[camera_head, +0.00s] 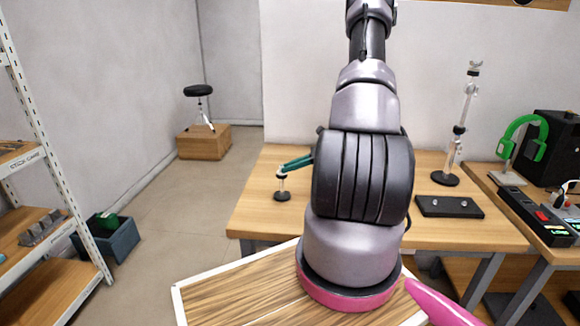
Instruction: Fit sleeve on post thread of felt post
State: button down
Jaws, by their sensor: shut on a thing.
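My arm fills the middle of the picture, and my gripper is not in view. A small stand (282,186) with a round black base is at the left of the wooden table. A teal, tube-like piece (297,163) sits at its top, tilted, and its right end meets the edge of my arm. A tall, silvery jointed stand (459,138) with a round black base is upright at the right of the table. I cannot tell which of these is the felt post. No sleeve can be made out. The table's middle is hidden behind my arm.
The wooden table (252,205) stands against the wall. A black plate (449,206) with small knobs lies at its right. Shelving (45,155) is left.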

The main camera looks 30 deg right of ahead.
jog(key=c, duration=0.8)
grip_release()
jog(key=shift+o, duration=0.2)
jog(key=v, duration=1.1)
jog(key=shift+a, duration=0.1)
